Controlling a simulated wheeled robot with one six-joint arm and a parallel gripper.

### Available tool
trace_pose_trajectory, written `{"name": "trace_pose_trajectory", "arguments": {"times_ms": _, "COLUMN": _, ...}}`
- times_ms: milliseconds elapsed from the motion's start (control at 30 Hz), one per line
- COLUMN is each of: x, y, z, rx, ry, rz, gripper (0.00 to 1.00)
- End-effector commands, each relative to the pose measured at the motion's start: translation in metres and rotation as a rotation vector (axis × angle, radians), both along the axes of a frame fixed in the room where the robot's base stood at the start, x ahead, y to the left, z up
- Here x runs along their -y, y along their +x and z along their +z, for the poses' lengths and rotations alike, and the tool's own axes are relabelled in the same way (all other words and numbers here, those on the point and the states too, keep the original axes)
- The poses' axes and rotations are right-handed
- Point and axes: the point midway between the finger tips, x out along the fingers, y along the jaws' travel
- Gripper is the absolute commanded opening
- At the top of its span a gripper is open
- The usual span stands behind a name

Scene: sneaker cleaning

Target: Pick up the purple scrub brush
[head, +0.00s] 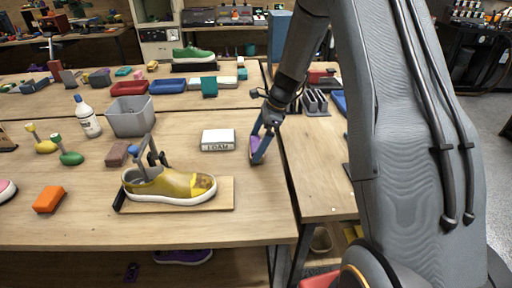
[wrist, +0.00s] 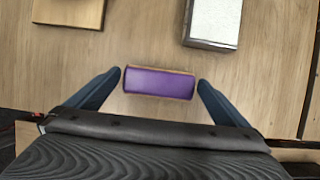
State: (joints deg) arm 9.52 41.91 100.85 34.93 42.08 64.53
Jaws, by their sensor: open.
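The purple scrub brush (wrist: 160,82) lies on the wooden table, its long side running left to right in the wrist view. It sits between the two fingertips of my gripper (wrist: 160,80), with a gap on each side. In the head view my gripper (head: 262,146) is low over the table's right part, and a bit of the purple brush (head: 254,143) shows between its blue fingers. My gripper is open and holds nothing.
A white block (head: 218,139) stands close to the left of my gripper. A yellow sneaker (head: 170,185) sits on a wooden board (head: 225,193) at the front. A grey bin (head: 130,117) and an orange block (head: 48,199) are farther left. The table's right edge is near.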

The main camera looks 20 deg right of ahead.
Motion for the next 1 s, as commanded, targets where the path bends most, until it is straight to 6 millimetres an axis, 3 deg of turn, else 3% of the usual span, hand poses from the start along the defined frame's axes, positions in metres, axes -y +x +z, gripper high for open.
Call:
{"name": "trace_pose_trajectory", "arguments": {"times_ms": 133, "x": -0.004, "y": 0.000, "z": -0.010, "rx": 0.000, "ry": 0.000, "rz": 0.000, "gripper": 1.00}}
{"name": "trace_pose_trajectory", "arguments": {"times_ms": 367, "x": -0.004, "y": 0.001, "z": -0.011, "rx": 0.001, "ry": 0.000, "rz": 0.001, "gripper": 1.00}}
{"name": "trace_pose_trajectory", "arguments": {"times_ms": 600, "x": -0.004, "y": 0.001, "z": -0.011, "rx": 0.001, "ry": 0.000, "rz": 0.001, "gripper": 0.66}}
{"name": "trace_pose_trajectory", "arguments": {"times_ms": 867, "x": -0.004, "y": 0.001, "z": -0.008, "rx": 0.003, "ry": -0.001, "rz": 0.001, "gripper": 0.66}}
{"name": "trace_pose_trajectory", "arguments": {"times_ms": 1000, "x": -0.004, "y": 0.002, "z": 0.009, "rx": 0.005, "ry": 0.000, "rz": 0.000, "gripper": 0.66}}
